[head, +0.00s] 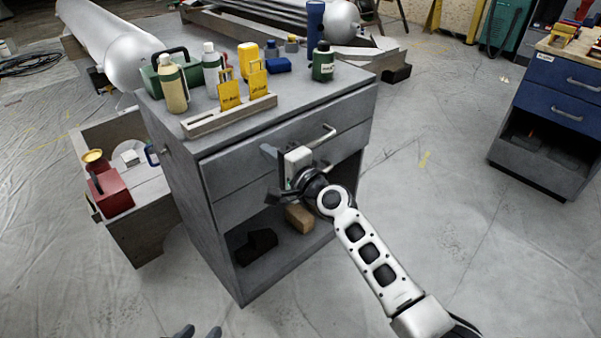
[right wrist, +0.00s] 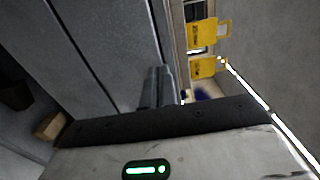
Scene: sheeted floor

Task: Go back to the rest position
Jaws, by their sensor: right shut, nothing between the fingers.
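My right gripper (head: 270,152) is in front of the grey cabinet's drawer fronts, left of a bar handle (head: 322,138). It is shut and empty. In the right wrist view its fingers (right wrist: 158,85) are pressed together in front of the grey drawer fronts. Whether they touch the cabinet (head: 178,190) cannot be told. My right arm reaches in from the lower right in the head view.
The cabinet top holds bottles, a green box (head: 178,73), a blue flashlight (head: 315,27) and a rack (head: 230,115) with yellow cards. An open shelf below holds a brown block (head: 299,217). A blue-drawered cabinet (head: 560,85) stands right. Floor is clear between.

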